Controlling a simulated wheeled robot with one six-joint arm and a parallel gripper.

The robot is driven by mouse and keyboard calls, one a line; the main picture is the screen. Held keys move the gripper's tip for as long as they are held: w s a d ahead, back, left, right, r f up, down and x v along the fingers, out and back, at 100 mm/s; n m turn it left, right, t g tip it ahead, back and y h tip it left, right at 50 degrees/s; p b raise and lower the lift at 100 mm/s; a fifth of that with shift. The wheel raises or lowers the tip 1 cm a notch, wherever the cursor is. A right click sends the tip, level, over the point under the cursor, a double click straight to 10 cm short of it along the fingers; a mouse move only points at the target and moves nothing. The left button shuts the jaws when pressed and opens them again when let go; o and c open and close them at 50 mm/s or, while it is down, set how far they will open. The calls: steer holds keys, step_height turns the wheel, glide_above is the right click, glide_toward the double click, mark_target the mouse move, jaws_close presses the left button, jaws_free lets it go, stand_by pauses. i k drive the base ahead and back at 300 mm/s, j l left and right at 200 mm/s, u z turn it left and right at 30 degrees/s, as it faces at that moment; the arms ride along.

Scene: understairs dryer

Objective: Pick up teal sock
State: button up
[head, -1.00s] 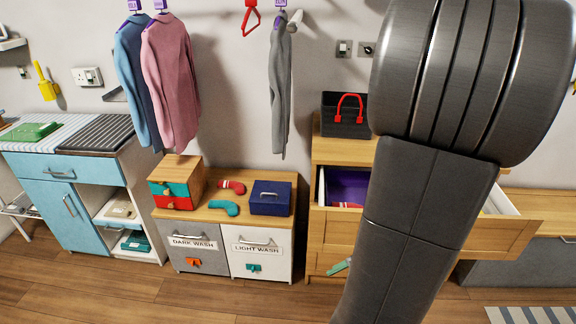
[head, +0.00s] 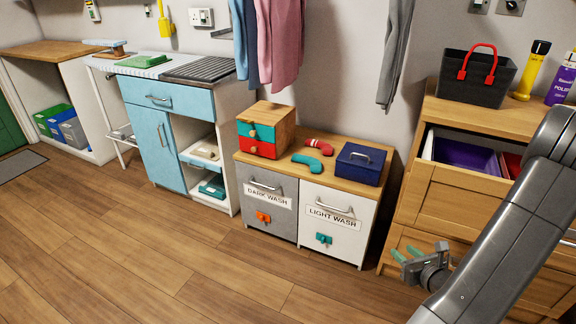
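The teal sock (head: 309,161) lies on the wooden top of the wash cabinet (head: 343,179), in front of a red sock (head: 321,146) with white bands. It is in full view, between the small drawer box and the navy box. My gripper (head: 401,254) is low at the right, in front of the chest of drawers and well apart from the sock. Its two green fingertips show a gap between them, with nothing seen in it.
A wooden box with teal and red drawers (head: 257,141) stands left of the socks, a navy box (head: 360,163) right. Dark and pink garments (head: 287,45) hang above the cabinet. An open drawer (head: 465,190) juts out at right. The floor (head: 200,265) in front is clear.

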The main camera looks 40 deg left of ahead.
mark_target(316, 166)
steer(key=j+u, duration=0.15)
steer(key=u, duration=0.25)
steer(key=i+u, duration=0.1)
steer(key=u, duration=0.3)
steer(key=i+j+u, duration=0.1)
steer(key=u, duration=0.35)
steer(key=i+j+u, duration=0.1)
steer(key=u, duration=0.3)
steer(key=i+j+u, duration=0.1)
steer(key=i+u, duration=0.3)
steer(key=i, duration=0.2)
steer(key=i+z, duration=0.1)
steer(key=z, duration=0.35)
steer(key=j+z, duration=0.1)
steer(key=z, duration=0.35)
steer(key=i+j+z, duration=0.15)
steer(key=z, duration=0.3)
steer(key=j+z, duration=0.1)
steer(key=z, duration=0.4)
steer(key=j+z, duration=0.15)
steer(key=z, duration=0.3)
steer(key=i+j, duration=0.05)
